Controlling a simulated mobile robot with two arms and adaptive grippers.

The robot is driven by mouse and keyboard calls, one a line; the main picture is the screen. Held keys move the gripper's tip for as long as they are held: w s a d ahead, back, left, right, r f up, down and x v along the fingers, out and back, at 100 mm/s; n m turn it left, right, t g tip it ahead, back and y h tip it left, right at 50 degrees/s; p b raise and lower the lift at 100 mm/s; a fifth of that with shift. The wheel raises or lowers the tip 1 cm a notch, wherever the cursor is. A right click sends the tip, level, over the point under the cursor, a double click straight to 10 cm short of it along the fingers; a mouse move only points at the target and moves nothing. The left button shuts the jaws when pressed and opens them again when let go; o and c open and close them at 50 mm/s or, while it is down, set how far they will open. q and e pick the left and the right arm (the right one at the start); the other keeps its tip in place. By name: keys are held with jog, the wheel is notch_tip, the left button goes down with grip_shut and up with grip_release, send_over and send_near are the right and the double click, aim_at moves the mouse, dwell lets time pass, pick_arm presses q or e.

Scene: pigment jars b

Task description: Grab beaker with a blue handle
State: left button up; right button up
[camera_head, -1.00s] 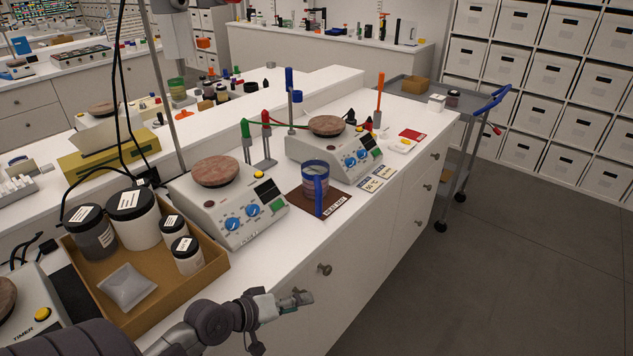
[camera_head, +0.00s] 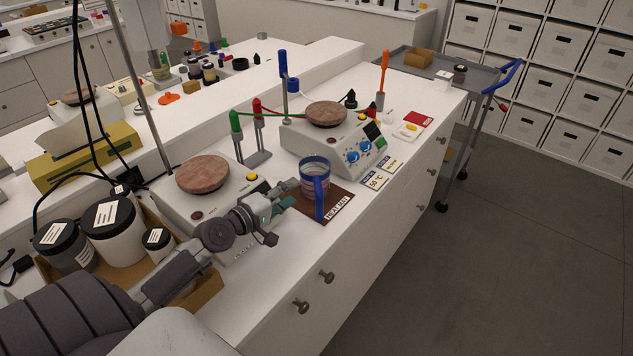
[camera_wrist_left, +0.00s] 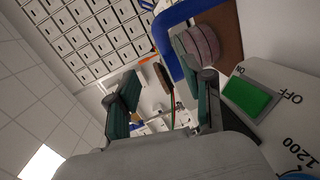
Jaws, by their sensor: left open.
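The beaker (camera_head: 315,172) with a blue handle (camera_head: 320,199) stands upright on a brown mat labelled HEAT MAT (camera_head: 336,203) on the white bench. It is clear with a blue rim and holds something purplish-brown. My left gripper (camera_head: 289,195) is open just left of the beaker, with nothing visible between its fingers. In the left wrist view the open fingers (camera_wrist_left: 165,100) show, with the blue handle (camera_wrist_left: 172,38) and purplish contents beyond them at the top. I cannot tell whether a finger touches the beaker. My right gripper is out of view.
One hot plate (camera_head: 205,175) stands beside my left arm, another (camera_head: 327,140) behind the beaker. A cardboard tray of jars (camera_head: 197,291) is at left. Labelled cards (camera_head: 376,181) lie right of the mat. The bench front (camera_head: 229,322) is clear.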

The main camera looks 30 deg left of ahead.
aim_at(314, 181)
pick_arm(q)
jog(key=x, duration=0.4)
jog(key=shift+w+f+p, duration=0.25)
jog(key=shift+w+p, duration=0.1)
jog(key=shift+p, duration=0.05)
jog(key=x, duration=0.2)
jog(key=shift+w+d+f, duration=0.2)
jog(key=shift+f, duration=0.05)
jog(key=shift+w+f, duration=0.2)
jog(key=shift+w, duration=0.3)
jog(key=shift+s, duration=0.1)
grip_shut()
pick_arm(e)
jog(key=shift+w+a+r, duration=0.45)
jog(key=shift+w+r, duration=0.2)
pick_arm(q)
jog(key=shift+r, duration=0.15)
